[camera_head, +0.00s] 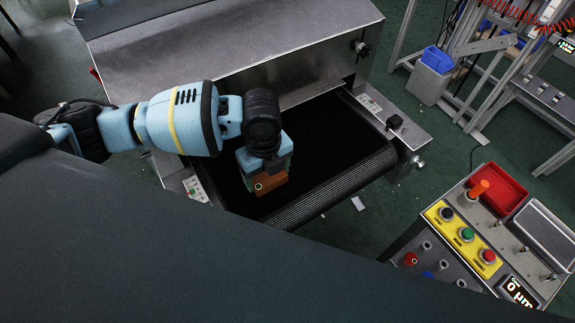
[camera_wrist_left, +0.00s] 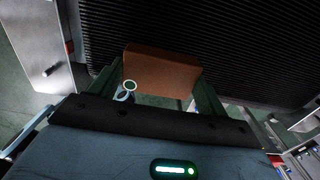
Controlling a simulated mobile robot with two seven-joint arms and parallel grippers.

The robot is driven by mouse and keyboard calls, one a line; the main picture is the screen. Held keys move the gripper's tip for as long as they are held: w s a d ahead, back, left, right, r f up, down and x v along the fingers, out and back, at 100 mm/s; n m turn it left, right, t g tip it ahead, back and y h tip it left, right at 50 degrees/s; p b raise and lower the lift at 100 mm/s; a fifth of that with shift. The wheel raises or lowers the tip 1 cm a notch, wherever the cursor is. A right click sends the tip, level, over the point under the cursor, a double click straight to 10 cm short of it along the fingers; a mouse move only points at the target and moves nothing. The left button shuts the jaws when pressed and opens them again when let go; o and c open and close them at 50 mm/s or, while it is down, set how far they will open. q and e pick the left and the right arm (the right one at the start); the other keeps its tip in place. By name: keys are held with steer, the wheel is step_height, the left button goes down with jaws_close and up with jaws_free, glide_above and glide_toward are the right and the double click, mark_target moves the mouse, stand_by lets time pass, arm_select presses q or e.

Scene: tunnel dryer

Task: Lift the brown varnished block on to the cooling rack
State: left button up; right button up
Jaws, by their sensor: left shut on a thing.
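The brown varnished block (camera_head: 267,183) is at the near end of the black conveyor belt in the head view. It has a small pale ring mark on one face, which also shows on the block in the left wrist view (camera_wrist_left: 160,72). My left gripper (camera_head: 265,172) is shut on the block, with one finger on each side of it in the wrist view. I cannot tell whether the block touches the belt or hangs just above it. I cannot make out a cooling rack for certain. My right gripper is not in view.
The dryer's metal hood (camera_head: 230,45) stands behind the belt (camera_head: 335,150). A control console (camera_head: 475,245) with coloured buttons and a red tray (camera_head: 497,188) stands at the right. Metal frames and a blue bin (camera_head: 437,60) are at the upper right. Green floor lies between.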

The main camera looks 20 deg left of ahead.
arm_select(q)
steer(key=s+a, duration=0.4)
steer(key=s+a+r, duration=0.1)
steer(key=s+a, duration=0.1)
steer(key=s, duration=0.1)
steer(key=shift+w+d+r+n, duration=0.15)
steer(key=shift+r+n, duration=0.1)
steer(key=shift+n, duration=0.3)
steer(key=shift+w+r+n, duration=0.15)
steer(key=shift+r+n, duration=0.05)
steer(key=shift+n, duration=0.35)
step_height(320, 180, up, 10)
steer(key=w+d+n, duration=0.2)
steer(key=n, duration=2.1)
steer(key=shift+w+d, duration=0.15)
steer(key=shift+w, duration=0.05)
steer(key=shift+d, duration=0.1)
